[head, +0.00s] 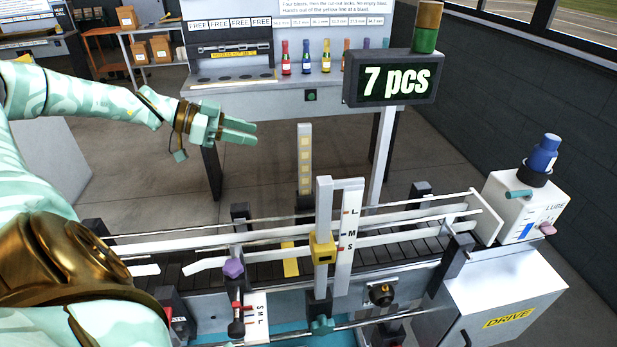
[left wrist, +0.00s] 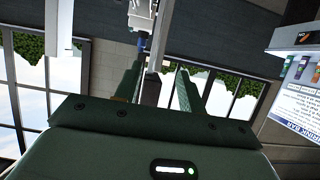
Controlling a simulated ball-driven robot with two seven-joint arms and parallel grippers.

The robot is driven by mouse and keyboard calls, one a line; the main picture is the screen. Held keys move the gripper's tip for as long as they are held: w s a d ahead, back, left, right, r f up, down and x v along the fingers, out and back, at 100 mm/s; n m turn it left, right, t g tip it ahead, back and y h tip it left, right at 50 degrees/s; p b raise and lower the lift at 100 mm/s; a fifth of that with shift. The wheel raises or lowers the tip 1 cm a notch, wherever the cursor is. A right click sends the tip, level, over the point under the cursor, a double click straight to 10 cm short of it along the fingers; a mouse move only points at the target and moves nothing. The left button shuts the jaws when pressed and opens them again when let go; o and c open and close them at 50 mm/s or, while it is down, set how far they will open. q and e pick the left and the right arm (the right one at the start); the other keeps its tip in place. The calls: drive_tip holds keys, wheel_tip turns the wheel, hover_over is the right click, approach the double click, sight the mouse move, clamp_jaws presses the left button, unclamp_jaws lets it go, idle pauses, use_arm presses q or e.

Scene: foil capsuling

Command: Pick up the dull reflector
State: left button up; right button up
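I cannot pick out the dull reflector with certainty. A short grey post with a column of pale yellow squares (head: 305,160) stands upright behind the conveyor in the head view, and it may carry a reflector. My left gripper (head: 240,131) is in the air, left of and a little above this post, with its fingers pointing right and apart from it. In the left wrist view the two fingers of the left gripper (left wrist: 157,90) stand apart with nothing held between them. My right gripper is not in view.
A conveyor (head: 400,250) with white guide rails and upright scale posts (head: 348,235) crosses the front. A bench (head: 235,95) with small coloured bottles stands behind. The lube unit (head: 520,205) is at the right. Open floor lies behind the conveyor.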

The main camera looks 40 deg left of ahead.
sight(305, 168)
use_arm(q)
drive_tip(key=a+f+b+x, duration=0.1)
drive_tip(key=b+x, duration=0.4)
drive_tip(key=x, duration=1.2)
drive_tip(key=shift+f, duration=0.7)
drive_tip(key=shift+s+d, duration=0.1)
drive_tip(key=shift+s, duration=0.05)
clamp_jaws()
